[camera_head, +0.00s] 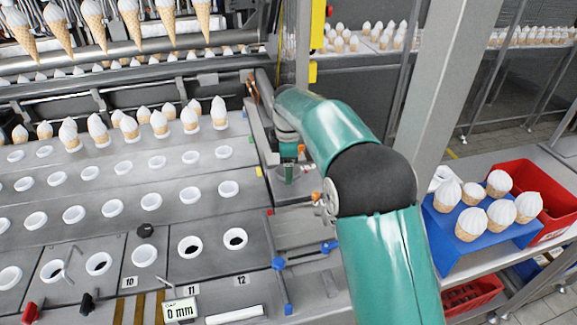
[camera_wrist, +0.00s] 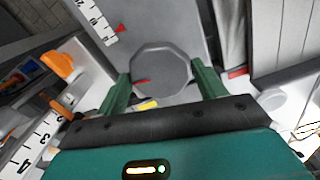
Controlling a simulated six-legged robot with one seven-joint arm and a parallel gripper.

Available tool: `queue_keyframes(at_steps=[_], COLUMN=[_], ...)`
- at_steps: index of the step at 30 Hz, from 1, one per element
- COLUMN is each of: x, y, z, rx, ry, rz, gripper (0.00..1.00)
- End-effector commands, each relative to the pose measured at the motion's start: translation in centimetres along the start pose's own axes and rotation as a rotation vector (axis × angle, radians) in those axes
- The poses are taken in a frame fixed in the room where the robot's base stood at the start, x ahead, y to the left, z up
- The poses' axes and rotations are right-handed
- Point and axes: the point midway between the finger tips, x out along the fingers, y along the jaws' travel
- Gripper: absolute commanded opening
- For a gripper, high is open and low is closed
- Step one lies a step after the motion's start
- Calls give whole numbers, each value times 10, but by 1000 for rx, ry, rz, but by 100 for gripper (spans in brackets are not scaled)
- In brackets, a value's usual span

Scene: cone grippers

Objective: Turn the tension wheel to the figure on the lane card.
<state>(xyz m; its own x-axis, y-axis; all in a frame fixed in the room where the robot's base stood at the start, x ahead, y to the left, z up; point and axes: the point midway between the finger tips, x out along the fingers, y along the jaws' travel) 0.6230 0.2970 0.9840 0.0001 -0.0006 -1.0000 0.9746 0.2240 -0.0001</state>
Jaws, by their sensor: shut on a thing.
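A grey, many-sided wheel (camera_wrist: 160,68) sits between the two green fingers of my gripper (camera_wrist: 163,88) in the wrist view, with a finger against each side. A short red mark shows on its lower left edge. A white numbered scale (camera_wrist: 97,20) with a red pointer (camera_wrist: 121,28) lies up and left of the wheel; its exact reading is unclear. In the head view my gripper (camera_head: 288,173) is down at the machine's right side, and the wheel is hidden there. A white card (camera_head: 180,310) at the bottom reads "0 mm"; its small top line is unreadable.
Another numbered scale (camera_wrist: 35,140) and an orange knob (camera_wrist: 60,64) are left of my gripper in the wrist view. The conveyor plate (camera_head: 120,185) with cups and cones fills the left. A blue cone stand (camera_head: 465,250) and red bin (camera_head: 520,185) are right.

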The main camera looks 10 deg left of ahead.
Motion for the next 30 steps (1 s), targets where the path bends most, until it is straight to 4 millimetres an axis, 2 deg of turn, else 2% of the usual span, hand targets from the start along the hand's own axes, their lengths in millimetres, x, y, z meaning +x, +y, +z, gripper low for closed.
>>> queue_keyframes(at_steps=[30], x=[0], y=[0], z=[-3], rx=[925], ry=[5], rz=[0], gripper=[47])
